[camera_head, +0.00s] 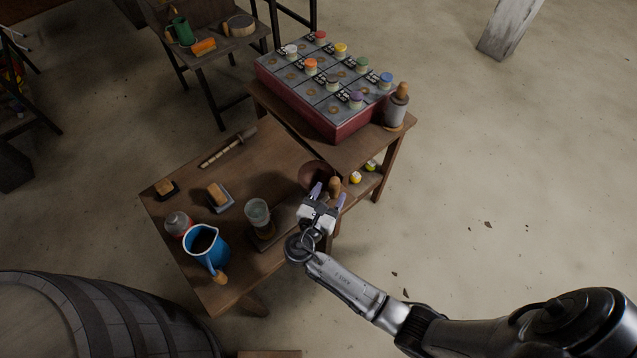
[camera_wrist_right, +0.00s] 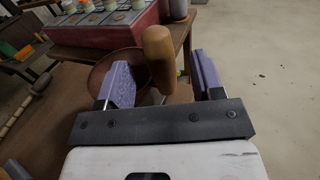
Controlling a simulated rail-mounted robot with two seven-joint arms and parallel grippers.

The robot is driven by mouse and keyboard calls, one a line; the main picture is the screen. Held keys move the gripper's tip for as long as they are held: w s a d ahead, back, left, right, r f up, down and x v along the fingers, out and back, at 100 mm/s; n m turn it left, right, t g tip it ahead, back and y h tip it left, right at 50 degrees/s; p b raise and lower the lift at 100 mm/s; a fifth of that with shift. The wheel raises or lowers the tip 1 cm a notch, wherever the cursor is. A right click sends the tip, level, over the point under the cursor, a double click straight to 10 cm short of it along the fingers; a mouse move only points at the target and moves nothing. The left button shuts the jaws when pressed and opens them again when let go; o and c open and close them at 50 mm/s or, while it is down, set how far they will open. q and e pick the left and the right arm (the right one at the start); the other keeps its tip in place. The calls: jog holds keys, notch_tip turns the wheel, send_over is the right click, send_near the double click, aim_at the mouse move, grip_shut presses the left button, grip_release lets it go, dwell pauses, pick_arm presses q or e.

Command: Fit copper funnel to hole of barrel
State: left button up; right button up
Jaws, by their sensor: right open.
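The copper funnel (camera_head: 312,174) sits on the wooden table near its right edge, with a wooden handle (camera_head: 335,186). In the right wrist view the funnel's reddish-brown bowl (camera_wrist_right: 98,72) is partly hidden behind a finger, and its handle (camera_wrist_right: 159,58) stands up between the fingers. My right gripper (camera_head: 326,193) is open around the handle; it also shows in the right wrist view (camera_wrist_right: 160,82). I cannot tell whether either finger touches the handle. The barrel (camera_head: 110,310) lies at the lower left of the head view; its hole is not seen. My left gripper is not in view.
Behind is a red box with coloured knobs (camera_head: 345,125).

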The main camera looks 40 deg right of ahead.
aim_at(337, 181)
jog(key=shift+p+x, duration=0.45)
jog(key=shift+x, duration=2.2)
grip_shut()
